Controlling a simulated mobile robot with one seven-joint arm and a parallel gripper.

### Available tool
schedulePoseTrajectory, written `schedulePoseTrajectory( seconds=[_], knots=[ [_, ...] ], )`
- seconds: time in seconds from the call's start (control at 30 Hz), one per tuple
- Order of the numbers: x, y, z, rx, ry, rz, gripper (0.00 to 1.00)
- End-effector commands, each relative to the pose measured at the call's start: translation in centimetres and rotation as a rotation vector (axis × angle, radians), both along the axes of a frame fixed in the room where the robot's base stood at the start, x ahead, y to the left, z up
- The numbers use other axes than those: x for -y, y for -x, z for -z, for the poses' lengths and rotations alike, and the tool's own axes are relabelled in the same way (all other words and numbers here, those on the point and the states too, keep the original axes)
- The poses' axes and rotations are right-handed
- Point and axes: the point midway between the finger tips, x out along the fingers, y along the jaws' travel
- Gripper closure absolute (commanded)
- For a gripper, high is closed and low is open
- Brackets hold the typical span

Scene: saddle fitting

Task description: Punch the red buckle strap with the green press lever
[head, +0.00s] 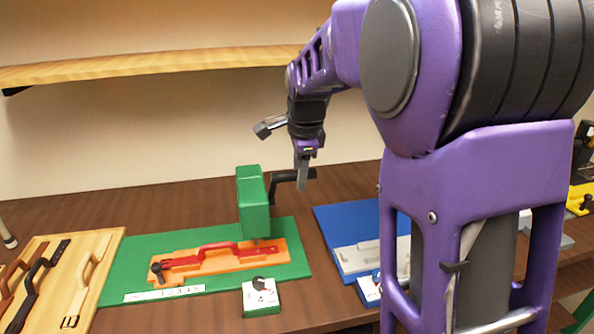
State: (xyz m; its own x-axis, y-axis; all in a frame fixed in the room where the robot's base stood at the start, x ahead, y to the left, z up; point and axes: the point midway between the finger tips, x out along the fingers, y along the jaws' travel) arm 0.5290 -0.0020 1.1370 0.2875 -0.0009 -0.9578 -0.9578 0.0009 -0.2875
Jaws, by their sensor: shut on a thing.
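The red buckle strap (180,262) lies in an orange fixture (230,265) on the green base plate (293,236). The green press (253,205) stands at the back of the fixture, over the strap's right part. Its dark lever (284,177) sticks out to the right of the green body. My gripper (303,176) points down at the lever's outer end and is shut on it. The fingers partly hide that end.
A small white box with a black dial (261,297) stands in front of the green plate. A wooden board (95,249) with several straps lies at the left. A blue plate (335,222) with a grey fixture lies at the right, partly hidden by my arm. A wooden shelf (150,69) runs along the wall above.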

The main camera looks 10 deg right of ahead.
Motion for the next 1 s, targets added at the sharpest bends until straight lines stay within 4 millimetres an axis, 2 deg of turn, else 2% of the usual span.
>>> schedulePoseTrajectory(
  seconds=[0.03, 0.13, 0.47, 1.0],
  knots=[
    [0.0, -0.5, -0.8, 0.025, -0.001, 0.0, 0.58],
    [-0.1, -0.5, -0.8, 0.023, -0.001, 0.0, 0.4],
    [-0.1, -0.2, -0.9, 0.015, -0.001, -0.001, 0.4],
    [-0.1, 1.2, -4.9, 0.011, -0.001, -0.001, 0.4]
  ],
)
